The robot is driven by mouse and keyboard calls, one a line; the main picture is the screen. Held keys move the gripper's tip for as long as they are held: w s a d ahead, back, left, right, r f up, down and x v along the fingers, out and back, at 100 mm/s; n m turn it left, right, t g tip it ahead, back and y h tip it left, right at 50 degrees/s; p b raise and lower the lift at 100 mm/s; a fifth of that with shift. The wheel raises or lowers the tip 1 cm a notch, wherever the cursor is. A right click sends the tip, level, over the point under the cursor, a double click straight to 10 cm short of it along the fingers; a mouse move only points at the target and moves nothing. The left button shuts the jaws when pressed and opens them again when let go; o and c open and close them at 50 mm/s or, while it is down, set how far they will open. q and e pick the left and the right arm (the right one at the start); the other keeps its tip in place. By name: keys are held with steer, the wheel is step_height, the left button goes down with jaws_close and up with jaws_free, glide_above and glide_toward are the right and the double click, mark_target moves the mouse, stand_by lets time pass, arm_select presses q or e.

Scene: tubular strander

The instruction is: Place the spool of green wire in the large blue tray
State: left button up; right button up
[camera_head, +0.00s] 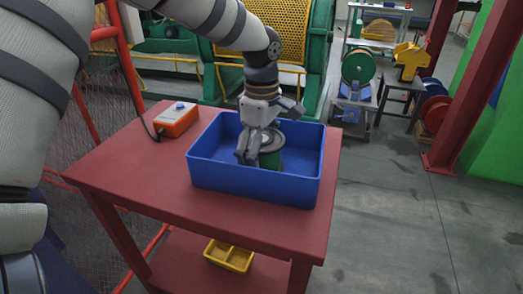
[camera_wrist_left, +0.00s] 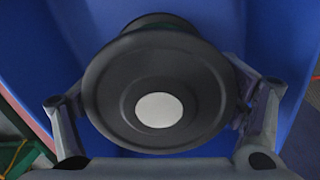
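The spool of green wire (camera_head: 270,157) stands inside the large blue tray (camera_head: 250,187) on the red table. Its dark round flange faces up and fills the middle of the left wrist view (camera_wrist_left: 155,105). My left gripper (camera_head: 267,143) reaches down into the tray from above. Its two fingers sit on opposite sides of the spool, bent in around the flange edge, and appear closed on it. The fingertips are partly hidden behind the flange in the left wrist view. My right gripper is not in view.
An orange control box (camera_head: 176,120) with a cable sits on the red table (camera_head: 130,165), left of the tray. A small yellow bin (camera_head: 229,256) is on the lower shelf. A mesh fence stands at left; green machinery is behind. The floor at right is clear.

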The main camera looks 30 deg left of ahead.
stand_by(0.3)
arm_select(q)
step_height(320, 180, up, 12)
steer(key=shift+s+r, duration=0.1)
steer(key=shift+r, duration=0.1)
steer(key=shift+f, duration=0.1)
stand_by(0.4)
